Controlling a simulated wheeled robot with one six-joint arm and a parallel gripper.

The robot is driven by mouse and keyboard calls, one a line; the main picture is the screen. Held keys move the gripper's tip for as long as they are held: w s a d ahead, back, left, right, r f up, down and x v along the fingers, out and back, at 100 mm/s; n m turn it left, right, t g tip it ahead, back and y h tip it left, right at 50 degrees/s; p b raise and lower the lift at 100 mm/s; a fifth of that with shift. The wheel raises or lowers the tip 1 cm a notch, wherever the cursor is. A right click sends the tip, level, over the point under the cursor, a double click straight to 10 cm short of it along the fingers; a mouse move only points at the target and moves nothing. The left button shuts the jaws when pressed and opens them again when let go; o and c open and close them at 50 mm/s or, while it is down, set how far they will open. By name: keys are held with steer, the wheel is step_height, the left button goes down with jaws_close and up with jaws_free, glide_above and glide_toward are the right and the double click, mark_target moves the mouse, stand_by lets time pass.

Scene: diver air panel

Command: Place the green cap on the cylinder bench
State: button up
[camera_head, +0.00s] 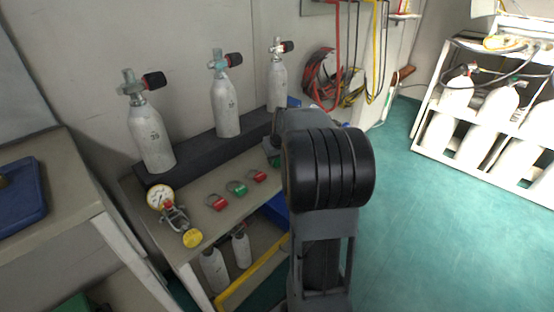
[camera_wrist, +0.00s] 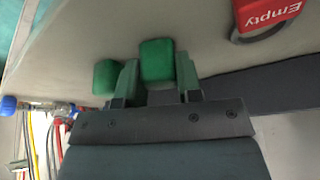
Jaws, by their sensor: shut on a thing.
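My gripper (camera_wrist: 157,78) is shut on a green cap (camera_wrist: 158,60), which sits between its two fingers in the wrist view. A second green piece (camera_wrist: 104,77) shows just outside the left finger; I cannot tell whether it belongs to the held cap. The cylinder bench (camera_head: 195,228) is the grey top against the wall, and its surface fills the upper part of the wrist view (camera_wrist: 80,35). The held cap is over or at this surface; contact is unclear. In the head view my arm hides most of the gripper, with a little green (camera_head: 273,161) beside it.
On the bench lie a red tag (camera_head: 216,202), a green tag (camera_head: 237,188) and another red tag (camera_head: 257,176). A gauge regulator (camera_head: 172,212) lies at the near end. Cylinders (camera_head: 152,138) stand in a dark rack behind. Hoses (camera_head: 322,78) hang beyond.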

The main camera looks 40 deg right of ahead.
steer(key=shift+f, duration=0.15)
steer(key=o, duration=0.9)
steer(key=shift+r, duration=0.4)
steer(key=d+p+v, duration=0.1)
steer(key=p+v, duration=0.3)
steer(key=v, duration=0.7)
steer(key=shift+s+a+r, duration=0.2)
steer(key=shift+a, duration=0.3)
